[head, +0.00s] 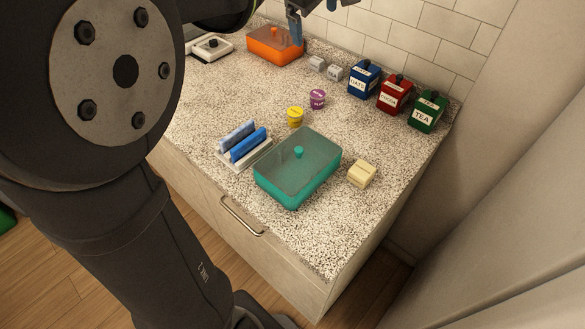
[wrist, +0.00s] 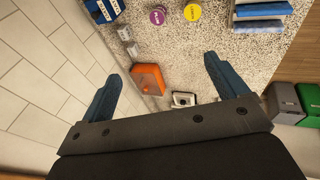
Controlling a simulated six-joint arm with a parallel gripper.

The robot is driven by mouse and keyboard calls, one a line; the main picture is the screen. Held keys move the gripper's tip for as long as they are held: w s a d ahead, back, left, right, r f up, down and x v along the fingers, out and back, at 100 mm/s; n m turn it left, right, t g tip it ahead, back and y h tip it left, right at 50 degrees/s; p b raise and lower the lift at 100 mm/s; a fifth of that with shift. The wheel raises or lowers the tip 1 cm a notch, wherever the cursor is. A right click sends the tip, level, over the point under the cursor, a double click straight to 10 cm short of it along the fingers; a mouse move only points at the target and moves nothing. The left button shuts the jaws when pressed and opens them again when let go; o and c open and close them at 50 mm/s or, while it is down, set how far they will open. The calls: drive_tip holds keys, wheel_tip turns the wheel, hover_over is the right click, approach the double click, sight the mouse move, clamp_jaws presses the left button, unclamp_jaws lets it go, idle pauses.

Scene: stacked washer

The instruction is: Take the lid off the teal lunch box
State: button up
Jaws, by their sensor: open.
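The teal lunch box (head: 290,185) stands near the front of the speckled counter in the head view. Its greyish see-through lid (head: 312,160) lies on top, with a small teal knob (head: 299,152) in the middle. My gripper (head: 311,8) is at the top edge of the head view, at the back of the counter by the orange box, well away from the teal box. In the wrist view my gripper (wrist: 162,85) has its two blue fingers wide apart with nothing between them touching. The teal lunch box is not in the wrist view.
An orange box (head: 272,45) also shows in the wrist view (wrist: 148,79). Yellow (head: 296,116) and purple (head: 317,98) cups, a rack with blue pieces (head: 243,146) and a cream block (head: 362,173) stand around the teal box. Blue, red and green canisters (head: 428,111) line the wall.

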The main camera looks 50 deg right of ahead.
drive_tip(key=c, duration=0.9)
drive_tip(key=m+g+y, duration=0.2)
drive_tip(key=m+y, duration=0.1)
drive_tip(key=m, duration=1.5)
hover_over(299, 149)
drive_tip(key=f, duration=1.7)
drive_tip(key=shift+w+a+f, duration=0.1)
drive_tip(key=shift+w+a, duration=0.15)
drive_tip(key=shift+a, duration=0.15)
drive_tip(key=shift+s+d+f, duration=0.15)
drive_tip(key=shift+f, duration=1.25)
drive_tip(key=shift+s+d+f, duration=0.1)
drive_tip(key=shift+d+f, duration=0.05)
drive_tip(key=shift+f, duration=1.25)
